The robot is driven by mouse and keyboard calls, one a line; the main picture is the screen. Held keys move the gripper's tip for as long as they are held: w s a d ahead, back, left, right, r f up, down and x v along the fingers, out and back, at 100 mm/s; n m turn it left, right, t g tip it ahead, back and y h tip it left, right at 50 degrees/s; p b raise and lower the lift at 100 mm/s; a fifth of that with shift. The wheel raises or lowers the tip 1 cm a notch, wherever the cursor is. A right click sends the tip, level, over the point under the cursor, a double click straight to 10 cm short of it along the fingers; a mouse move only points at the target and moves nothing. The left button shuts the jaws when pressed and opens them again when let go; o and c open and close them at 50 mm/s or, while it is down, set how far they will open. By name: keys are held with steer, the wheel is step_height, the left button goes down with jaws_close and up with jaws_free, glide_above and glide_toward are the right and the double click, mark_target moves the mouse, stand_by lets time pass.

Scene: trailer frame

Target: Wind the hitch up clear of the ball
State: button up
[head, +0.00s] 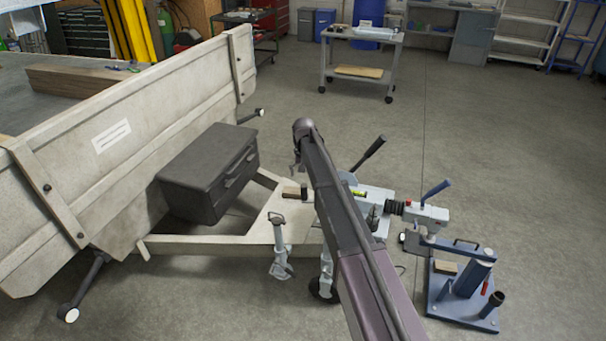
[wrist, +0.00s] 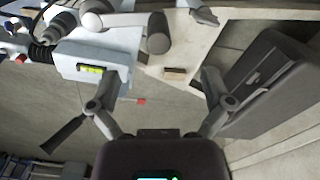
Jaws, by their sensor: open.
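The hitch (head: 428,213) is a pale coupling head with a blue-gripped lever. It sits over the post of a blue stand (head: 462,288); the ball is hidden. The jockey wheel (head: 325,287) stands on the floor under the drawbar (head: 215,240), its upper part behind my arm. In the wrist view, a crank arm with a grey cylindrical grip (wrist: 158,33) shows beyond my fingertips. My gripper (wrist: 161,76) is open and empty, apart from the crank grip. In the head view my arm hides most of the gripper.
A yellow level vial (wrist: 90,69) lies on the pale drawbar housing. A dark-gripped brake lever (head: 368,153) rises beside it. A small hammer (head: 296,192) lies on the drawbar plate, near the black toolbox (head: 212,172). A prop stand (head: 281,250) hangs in front. Floor to the right is clear.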

mark_target(304, 186)
steer(key=shift+d+f+b, duration=0.1)
steer(key=shift+f+b, duration=3.4)
steer(key=shift+f, duration=0.3)
steer(key=shift+r, duration=0.2)
jaws_close()
steer(key=shift+s, duration=0.15)
